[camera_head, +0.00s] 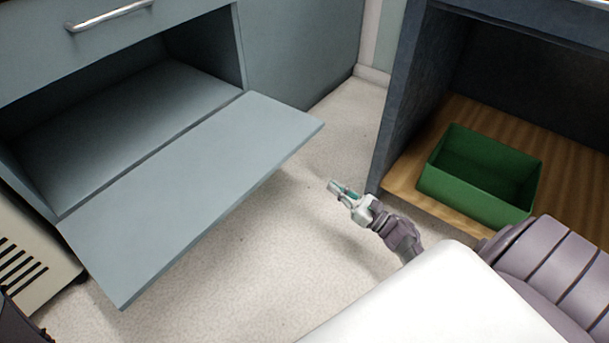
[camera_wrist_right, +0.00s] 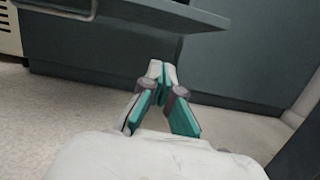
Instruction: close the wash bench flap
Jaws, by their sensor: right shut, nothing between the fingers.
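The wash bench flap (camera_head: 190,190) is a flat grey-blue panel, hinged at its lower edge and lowered to about horizontal in front of an open, empty compartment (camera_head: 130,110). In the right wrist view the flap (camera_wrist_right: 150,12) crosses the top, seen from a low height. My right gripper (camera_head: 334,187) is to the right of the flap's outer corner, apart from it, over the floor. In the right wrist view its fingertips (camera_wrist_right: 157,68) meet, with nothing between them. My left gripper does not show.
A drawer with a metal handle (camera_head: 108,16) is above the compartment. To the right, a dark cabinet (camera_head: 397,95) holds a green bin (camera_head: 468,196) on its wooden floor. A pale slotted unit (camera_head: 30,255) stands at the left. Speckled floor (camera_head: 250,265) is clear between.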

